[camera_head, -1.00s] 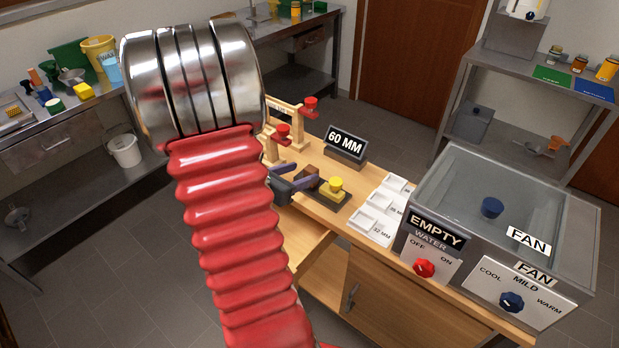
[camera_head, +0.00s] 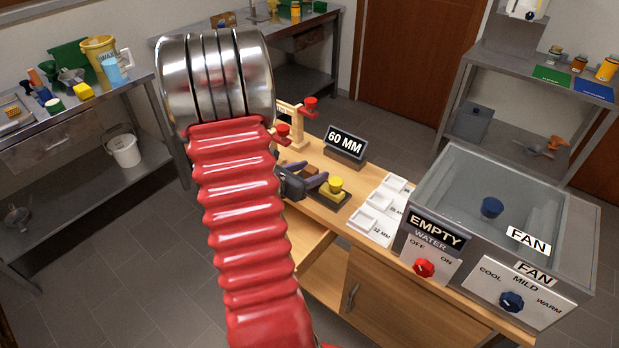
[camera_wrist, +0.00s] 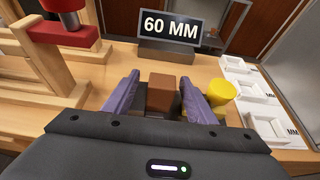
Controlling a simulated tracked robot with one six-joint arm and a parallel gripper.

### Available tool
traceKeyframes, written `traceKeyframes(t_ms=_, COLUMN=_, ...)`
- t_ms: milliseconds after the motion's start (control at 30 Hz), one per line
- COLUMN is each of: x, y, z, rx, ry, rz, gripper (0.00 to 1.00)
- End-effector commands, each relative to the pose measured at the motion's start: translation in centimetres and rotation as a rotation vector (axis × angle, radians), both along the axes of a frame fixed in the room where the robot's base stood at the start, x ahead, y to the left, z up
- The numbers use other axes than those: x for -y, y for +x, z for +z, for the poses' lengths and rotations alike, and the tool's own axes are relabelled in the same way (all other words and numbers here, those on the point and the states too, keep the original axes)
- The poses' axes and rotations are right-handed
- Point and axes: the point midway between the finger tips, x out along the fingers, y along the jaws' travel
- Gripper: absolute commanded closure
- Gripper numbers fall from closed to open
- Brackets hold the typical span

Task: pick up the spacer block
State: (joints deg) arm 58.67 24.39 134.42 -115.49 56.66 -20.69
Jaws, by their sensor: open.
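A brown block (camera_wrist: 162,92), which looks like the spacer block, stands on the wooden bench in front of the 60 MM sign. My gripper (camera_wrist: 160,80) is open, with one purple finger on each side of the block in the wrist view. I cannot tell whether either finger touches it. In the head view the block (camera_head: 311,171) shows just past the fingers, partly hidden by them, and my red arm covers the bench to the left.
A yellow knob (camera_wrist: 222,91) on a dark base stands close beside the right finger. A wooden stand with red clamps (camera_head: 292,125) is at the left. The 60 MM sign (camera_head: 345,142) stands behind. White trays (camera_head: 372,222) and a water tank (camera_head: 490,190) are to the right.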

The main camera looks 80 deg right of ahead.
Motion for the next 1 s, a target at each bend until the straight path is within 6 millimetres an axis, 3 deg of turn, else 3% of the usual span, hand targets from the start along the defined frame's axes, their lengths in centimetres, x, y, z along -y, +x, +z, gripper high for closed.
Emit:
traceKeyframes(t_ms=433, x=-0.03, y=0.04, z=0.02, rx=0.000, ry=0.000, rz=0.000, gripper=0.49)
traceKeyframes(t_ms=1000, x=-0.02, y=0.16, z=0.01, rx=0.001, ry=0.000, rz=0.003, gripper=0.89)
